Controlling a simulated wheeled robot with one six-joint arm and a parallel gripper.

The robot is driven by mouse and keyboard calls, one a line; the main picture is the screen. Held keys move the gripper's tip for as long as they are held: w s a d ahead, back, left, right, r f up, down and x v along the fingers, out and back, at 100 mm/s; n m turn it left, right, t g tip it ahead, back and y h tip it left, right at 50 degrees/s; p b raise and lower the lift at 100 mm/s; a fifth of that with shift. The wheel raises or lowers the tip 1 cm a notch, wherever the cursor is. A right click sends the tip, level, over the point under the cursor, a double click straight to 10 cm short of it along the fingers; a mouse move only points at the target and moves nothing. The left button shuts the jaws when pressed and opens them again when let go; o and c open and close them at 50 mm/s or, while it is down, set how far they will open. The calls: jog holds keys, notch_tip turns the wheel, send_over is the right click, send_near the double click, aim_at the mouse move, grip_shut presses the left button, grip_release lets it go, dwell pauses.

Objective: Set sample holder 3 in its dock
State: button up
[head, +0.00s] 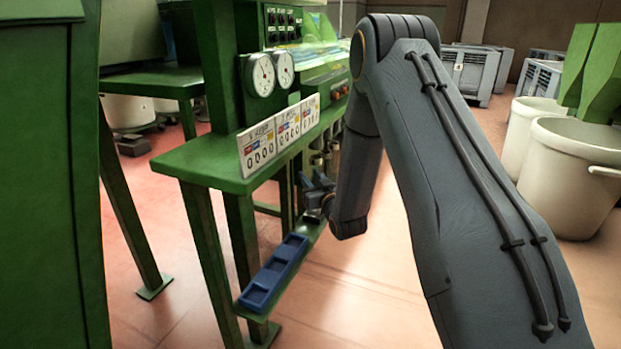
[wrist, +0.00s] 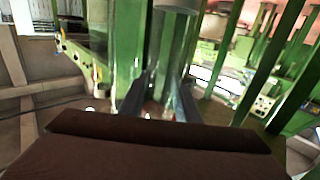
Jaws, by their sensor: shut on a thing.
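My gripper (head: 318,187) is below the front edge of the green shelf, with its dark blue fingers pointing up and away from me. In the wrist view its fingers (wrist: 160,98) are close together around a greyish cylinder (wrist: 170,45), which looks like a sample holder. It appears upright, but its number cannot be read and its lower end is hidden between the fingers. Several small metallic cylinders (head: 316,160) stand under the shelf, just above and behind the gripper. I cannot tell whether the held one touches a dock there.
A blue tray (head: 272,275) with square pockets lies on a low green ledge below the gripper. White label cards (head: 278,133) and two dials (head: 272,72) are on the green bench. Green legs stand close by. Pale bins (head: 572,170) are at right, with open floor between.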

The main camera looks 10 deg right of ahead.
jog(key=shift+f+b, duration=0.35)
jog(key=shift+f, duration=0.3)
dwell(0.5)
jog(key=o, duration=1.1)
jog(key=s, duration=0.2)
jog(key=s+p, duration=0.1)
jog(key=s, duration=0.2)
jog(key=s+d+p, duration=0.1)
jog(key=s, duration=0.1)
jog(key=shift+s+d, duration=0.1)
jog(key=shift+s, duration=0.25)
